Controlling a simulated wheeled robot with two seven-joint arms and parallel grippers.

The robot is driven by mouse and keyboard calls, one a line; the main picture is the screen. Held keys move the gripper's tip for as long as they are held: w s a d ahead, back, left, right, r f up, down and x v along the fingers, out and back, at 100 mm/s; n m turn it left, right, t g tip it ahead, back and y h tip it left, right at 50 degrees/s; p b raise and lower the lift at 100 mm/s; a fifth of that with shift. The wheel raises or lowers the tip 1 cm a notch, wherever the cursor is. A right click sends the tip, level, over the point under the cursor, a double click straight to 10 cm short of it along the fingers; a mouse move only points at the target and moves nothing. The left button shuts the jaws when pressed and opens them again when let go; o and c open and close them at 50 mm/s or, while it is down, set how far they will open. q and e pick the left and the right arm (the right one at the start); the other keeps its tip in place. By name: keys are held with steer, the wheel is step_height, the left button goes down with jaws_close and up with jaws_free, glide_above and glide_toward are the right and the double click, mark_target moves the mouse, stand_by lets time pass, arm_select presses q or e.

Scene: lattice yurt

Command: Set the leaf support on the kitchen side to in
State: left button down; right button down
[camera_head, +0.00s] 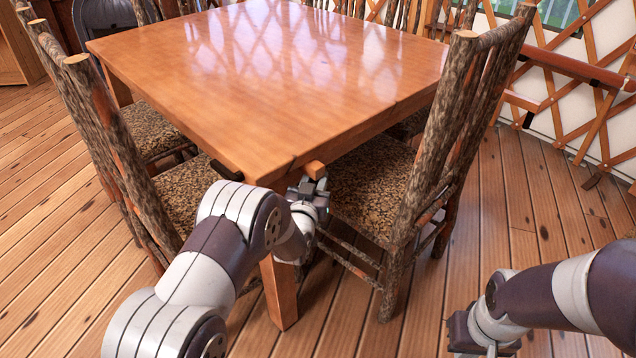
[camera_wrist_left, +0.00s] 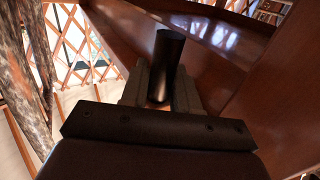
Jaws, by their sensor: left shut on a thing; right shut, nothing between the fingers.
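The wooden table (camera_head: 262,75) has a short wooden bar end (camera_head: 316,169), seemingly a leaf support, sticking out at its near corner. A dark piece (camera_head: 226,170) juts from the near edge further left; I cannot tell whether it is a second support. My left gripper (camera_head: 308,188) is at the near corner, just below the bar end. In the left wrist view, its fingers (camera_wrist_left: 161,90) are shut on a dark cylindrical handle (camera_wrist_left: 169,62) by the table's wood. The handle's join to the support is hidden. My right gripper (camera_head: 462,328) is shut and empty, low at the lower right.
A bark-post chair (camera_head: 440,130) with a speckled seat stands close to the right of my left gripper. Another chair (camera_head: 105,140) stands at the left. Lattice wall (camera_head: 570,100) lines the back right. Plank floor (camera_head: 520,200) is clear right of the chair.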

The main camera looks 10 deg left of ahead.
arm_select(q)
steer(key=shift+a+r, duration=0.15)
steer(key=shift+a, duration=0.05)
steer(key=c, duration=1.1)
jaws_free()
steer(key=shift+o, duration=0.6)
steer(key=shift+w+a, duration=0.1)
steer(key=shift+w, duration=0.05)
steer(key=s+p, duration=0.3)
steer(key=s, duration=0.9)
steer(key=shift+s+a, duration=0.2)
steer(key=shift+s, duration=0.15)
